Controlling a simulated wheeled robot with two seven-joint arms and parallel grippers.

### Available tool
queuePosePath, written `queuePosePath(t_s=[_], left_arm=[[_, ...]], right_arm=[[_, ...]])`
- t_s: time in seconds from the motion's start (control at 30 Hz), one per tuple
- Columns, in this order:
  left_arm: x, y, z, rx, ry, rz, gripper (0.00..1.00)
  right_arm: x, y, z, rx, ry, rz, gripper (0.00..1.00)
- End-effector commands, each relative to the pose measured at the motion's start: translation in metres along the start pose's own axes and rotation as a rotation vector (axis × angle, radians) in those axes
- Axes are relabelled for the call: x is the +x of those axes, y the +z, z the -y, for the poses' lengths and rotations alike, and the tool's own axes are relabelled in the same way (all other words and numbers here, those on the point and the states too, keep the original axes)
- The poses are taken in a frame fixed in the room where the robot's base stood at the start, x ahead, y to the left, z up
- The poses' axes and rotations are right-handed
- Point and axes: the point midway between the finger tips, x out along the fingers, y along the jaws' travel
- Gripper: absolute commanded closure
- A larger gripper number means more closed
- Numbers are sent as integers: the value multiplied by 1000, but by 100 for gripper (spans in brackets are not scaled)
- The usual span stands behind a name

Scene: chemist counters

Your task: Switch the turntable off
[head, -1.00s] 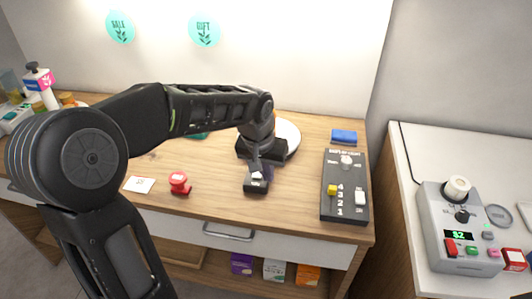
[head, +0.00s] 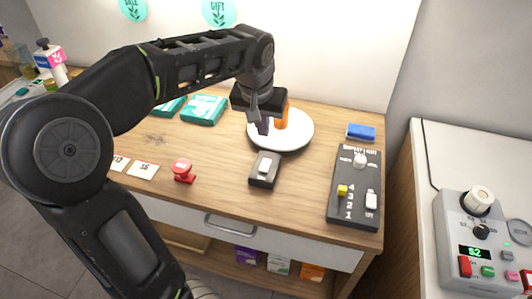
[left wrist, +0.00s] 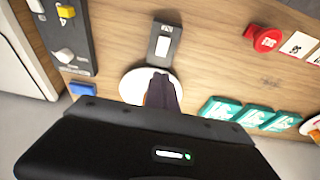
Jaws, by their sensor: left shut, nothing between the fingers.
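The turntable (head: 302,138) is a white round disc on the wooden counter, with an orange bottle (head: 282,118) on it, partly behind my gripper. In front of it lies a small black switch box (head: 254,181) with a white rocker (head: 264,166); I cannot tell its setting. My left gripper (head: 263,126) is shut and empty, above the disc's left part and apart from the switch. In the left wrist view the switch box (left wrist: 155,61) lies beyond the fingers (left wrist: 161,92), and the disc (left wrist: 131,88) is partly hidden behind them. My right gripper is not in view.
A black control panel (head: 345,212) with a yellow slider knob stands right of the switch, a blue block (head: 361,132) behind it. A red button (head: 182,169) and white cards (head: 143,170) lie left. Teal boxes (head: 204,109) stand at the back.

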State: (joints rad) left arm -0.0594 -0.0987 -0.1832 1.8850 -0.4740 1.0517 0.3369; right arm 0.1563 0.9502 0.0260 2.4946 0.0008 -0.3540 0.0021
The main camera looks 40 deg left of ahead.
Motion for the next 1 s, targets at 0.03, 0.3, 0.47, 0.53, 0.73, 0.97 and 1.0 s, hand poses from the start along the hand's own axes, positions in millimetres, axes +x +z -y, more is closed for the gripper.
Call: queuePosePath(t_s=[0.03, 0.3, 0.47, 0.53, 0.73, 0.97, 1.0], left_arm=[[8, 1, 0, 1, -1, 4, 100], [60, 1, 0, 1, -2, 6, 100], [90, 4, 0, 1, -2, 6, 100], [100, 7, 0, 1, -1, 5, 100], [117, 11, 0, 1, -1, 1, 100], [120, 12, 0, 0, 0, 0, 100], [120, 12, 0, 0, 0, 0, 100]], right_arm=[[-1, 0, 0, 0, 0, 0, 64], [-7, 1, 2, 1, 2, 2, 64], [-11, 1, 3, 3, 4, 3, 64], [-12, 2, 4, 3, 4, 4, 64], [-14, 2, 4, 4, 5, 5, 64], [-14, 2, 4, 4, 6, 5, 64], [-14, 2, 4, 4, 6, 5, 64]])
